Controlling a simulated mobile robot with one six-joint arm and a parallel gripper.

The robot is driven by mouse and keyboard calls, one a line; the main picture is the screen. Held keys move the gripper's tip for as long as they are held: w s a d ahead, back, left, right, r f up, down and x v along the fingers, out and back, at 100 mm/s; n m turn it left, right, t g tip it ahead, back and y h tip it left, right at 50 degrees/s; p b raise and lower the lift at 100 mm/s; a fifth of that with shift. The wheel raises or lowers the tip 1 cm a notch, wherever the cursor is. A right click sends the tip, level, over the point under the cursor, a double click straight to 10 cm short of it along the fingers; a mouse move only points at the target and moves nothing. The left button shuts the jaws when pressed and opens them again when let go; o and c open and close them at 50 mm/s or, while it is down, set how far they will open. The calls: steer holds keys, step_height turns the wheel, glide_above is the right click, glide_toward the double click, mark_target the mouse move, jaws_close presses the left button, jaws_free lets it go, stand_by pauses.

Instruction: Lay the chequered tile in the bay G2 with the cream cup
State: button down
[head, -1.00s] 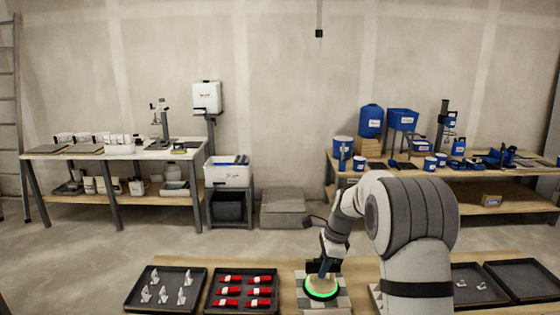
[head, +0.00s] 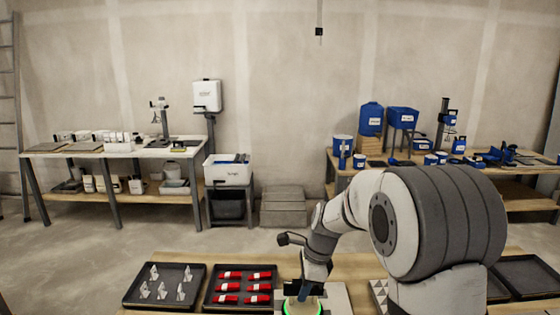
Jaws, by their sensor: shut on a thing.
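The ring is cut off by the picture's lower edge, and the cup's body colour is hard to make out. A pale flat surface (head: 338,300) shows beside the cup. I cannot tell whether the chequered tile is under the cup, as no chequered face shows clearly. Bay G2 cannot be identified; no bay label is readable.
On the near bench (head: 350,267), a dark tray (head: 204,273) holds white clips and another dark tray (head: 272,271) holds red wedges. A tile with a triangle pattern (head: 379,291) is partly behind my arm. Another dark tray (head: 527,273) lies at the right.

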steer(key=s+a+p, duration=0.1)
steer(key=s+a, duration=0.5)
steer(key=s, duration=0.4)
steer(key=s+a+p, duration=0.1)
steer(key=s+a, duration=0.6)
steer(key=s, duration=0.3)
steer(key=shift+s+p, duration=0.15)
steer(key=shift+p, duration=0.2)
steer(key=shift+f, duration=0.2)
steer(key=shift+d+b+x, duration=0.25)
steer(key=shift+b+x, duration=0.65)
steer(key=shift+x, duration=0.15)
steer(key=shift+d+b+x, duration=0.25)
steer(key=shift+b+x, duration=0.6)
steer(key=shift+x, duration=0.25)
steer(key=shift+f, duration=0.45)
steer(key=shift+d+b+x, duration=0.15)
steer(key=shift+b+x, duration=0.4)
steer(key=shift+x, duration=0.15)
steer(key=shift+d+b+x, duration=0.2)
steer(key=shift+b+x, duration=0.35)
steer(key=shift+x, duration=0.15)
steer(key=shift+d+b+x, duration=0.2)
steer(key=shift+b+x, duration=0.35)
steer(key=shift+x, duration=0.35)
stand_by(0.4)
